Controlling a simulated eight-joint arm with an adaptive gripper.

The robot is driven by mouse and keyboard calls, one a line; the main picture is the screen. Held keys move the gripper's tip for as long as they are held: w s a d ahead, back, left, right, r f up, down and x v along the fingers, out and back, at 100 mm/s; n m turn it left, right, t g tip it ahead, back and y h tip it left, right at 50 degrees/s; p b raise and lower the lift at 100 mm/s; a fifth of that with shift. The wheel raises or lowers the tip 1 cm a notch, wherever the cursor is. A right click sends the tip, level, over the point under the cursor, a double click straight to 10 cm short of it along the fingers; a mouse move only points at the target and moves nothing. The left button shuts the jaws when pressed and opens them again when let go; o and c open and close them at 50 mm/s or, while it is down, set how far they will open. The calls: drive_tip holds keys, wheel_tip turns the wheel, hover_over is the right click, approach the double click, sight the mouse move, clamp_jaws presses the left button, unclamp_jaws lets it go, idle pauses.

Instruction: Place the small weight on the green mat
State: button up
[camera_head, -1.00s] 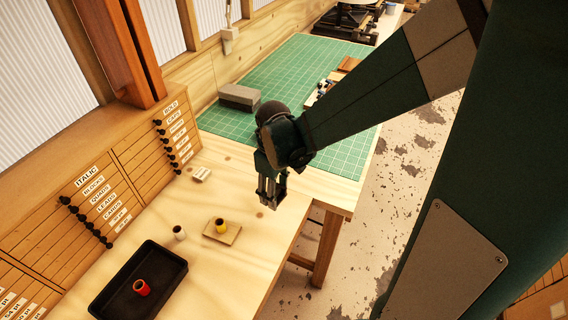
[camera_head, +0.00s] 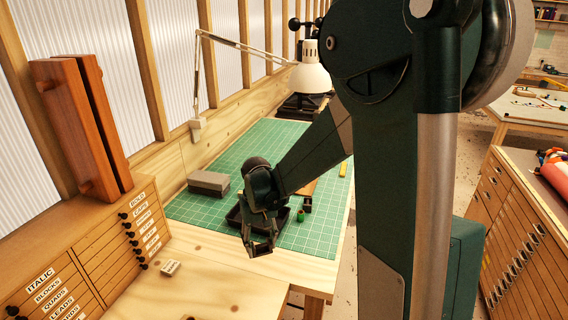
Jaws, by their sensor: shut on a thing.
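My gripper (camera_head: 260,250) points down over the front edge of the green mat (camera_head: 290,140), near the bare wood of the bench. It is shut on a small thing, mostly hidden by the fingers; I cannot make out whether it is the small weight. A grey block (camera_head: 209,183) lies on the mat's left part, left of my gripper. A small pale labelled block (camera_head: 170,267) lies on the bare wood in front of the mat.
A dark tray (camera_head: 233,217) lies on the mat behind my gripper, partly hidden. A green roll (camera_head: 300,215) stands to its right. A white lamp (camera_head: 310,76) hangs over the back. Drawers with knobs (camera_head: 125,235) line the left. The mat's middle, behind the grey block, is clear.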

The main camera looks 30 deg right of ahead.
drive_tip(key=w+d+m, duration=0.6)
drive_tip(key=d+m, duration=0.2)
drive_tip(key=d, duration=0.5)
drive_tip(key=w+d+m, duration=0.6)
drive_tip(key=d+m, duration=0.2)
drive_tip(key=d, duration=0.6)
drive_tip(key=w+d+m, duration=0.6)
drive_tip(key=d+m, duration=0.3)
drive_tip(key=d, duration=0.5)
drive_tip(key=shift+w+f+p, duration=0.15)
drive_tip(key=shift+f+p, duration=0.15)
drive_tip(key=shift+f, duration=0.15)
drive_tip(key=shift+f, duration=3)
drive_tip(key=shift+f, duration=0.1)
drive_tip(key=shift+f+p, duration=0.45)
drive_tip(key=shift+f, duration=1.3)
drive_tip(key=shift+f, duration=0.15)
